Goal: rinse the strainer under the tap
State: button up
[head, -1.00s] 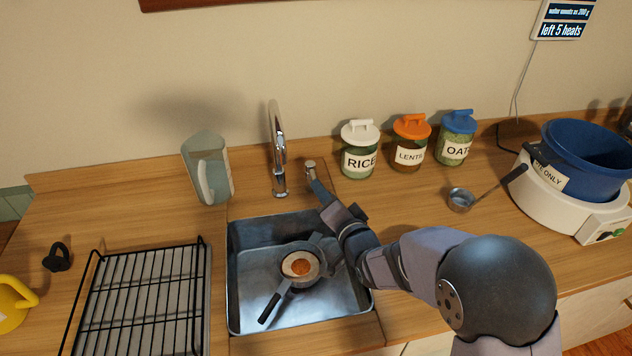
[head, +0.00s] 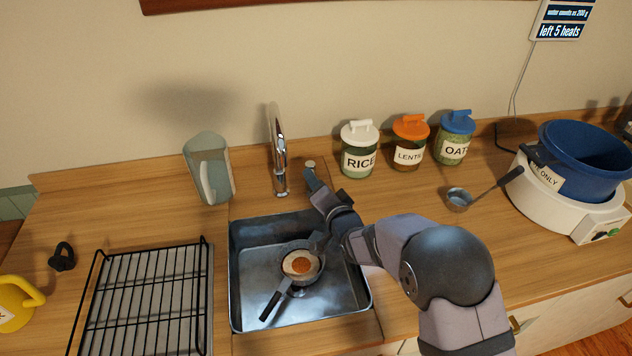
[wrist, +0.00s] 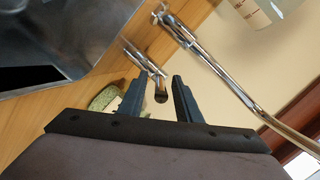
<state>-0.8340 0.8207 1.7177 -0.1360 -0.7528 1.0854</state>
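The strainer (head: 302,264) lies in the metal sink (head: 250,236), its dark handle pointing to the front left. Its bowl looks pale with an orange-brown patch in the middle. The chrome tap (head: 279,150) stands behind the sink, and no running water shows. The tap's lever (head: 310,164) is to its right. My gripper (head: 312,180) is at the lever, its fingers partly hidden by the wrist in the head view. In the wrist view my gripper (wrist: 159,92) is open, with the lever's end (wrist: 160,96) between the fingers; contact cannot be told.
A clear jug (head: 209,168) stands left of the tap. Rice (head: 359,150), lentil (head: 409,143) and oat (head: 454,138) jars stand to the right, near a ladle (head: 459,199) and a white appliance (head: 566,197) with a blue pot (head: 590,165). A black rack (head: 145,300) is left of the sink.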

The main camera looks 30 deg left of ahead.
grip_shut()
jog(key=shift+w+d+g, duration=0.15)
jog(key=shift+g, duration=0.15)
jog(key=shift+w+d+n+g+y, duration=0.35)
jog(key=shift+n+g+y, duration=0.15)
jog(key=shift+n+g, duration=0.25)
jog(key=n+g+p, duration=0.1)
jog(key=w+n+g+y+p, duration=0.1)
jog(key=shift+w+d+r+g+p, duration=0.15)
jog(key=shift+d+g+p, duration=0.2)
jog(key=shift+p, duration=0.05)
jog(key=shift+w+d+n+g+y+p, duration=0.1)
jog(key=shift+w+n+g+y+p, duration=0.15)
jog(key=shift+n+g, duration=0.4)
jog(key=shift+w+d+n+g+y+p, duration=0.1)
jog(key=shift+w+n+g+y+p, duration=0.15)
jog(key=shift+n+g, duration=0.4)
jog(key=shift+w+n+g, duration=0.25)
jog(key=shift+n+g, duration=0.1)
jog(key=shift+g, duration=0.25)
jog(key=shift+w+g, duration=0.1)
jog(key=shift+g, duration=0.2)
